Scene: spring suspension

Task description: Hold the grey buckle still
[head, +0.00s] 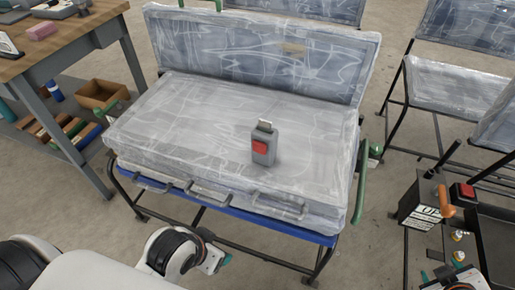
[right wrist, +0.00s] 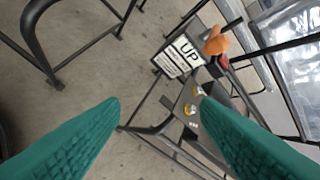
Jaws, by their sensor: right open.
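The grey buckle (head: 258,153), with a red button on its front and a pale metal tongue at its top, appears upright on the plastic-wrapped seat (head: 190,115) in the head view. No gripper touches it. My left gripper (head: 217,262) is low in the head view, in front of the seat and apart from the buckle; its jaw gap cannot be made out. My right gripper (right wrist: 158,104) shows two teal fingers spread wide and empty in the right wrist view, over the floor and a black frame. The buckle is not in the right wrist view.
A wrapped backrest (head: 265,55) rises behind the seat. A wooden workbench (head: 50,50) stands at left. At right are a control box (head: 420,203) marked UP, also in the right wrist view (right wrist: 180,57), and more wrapped seats (head: 450,82). The seat top around the buckle is clear.

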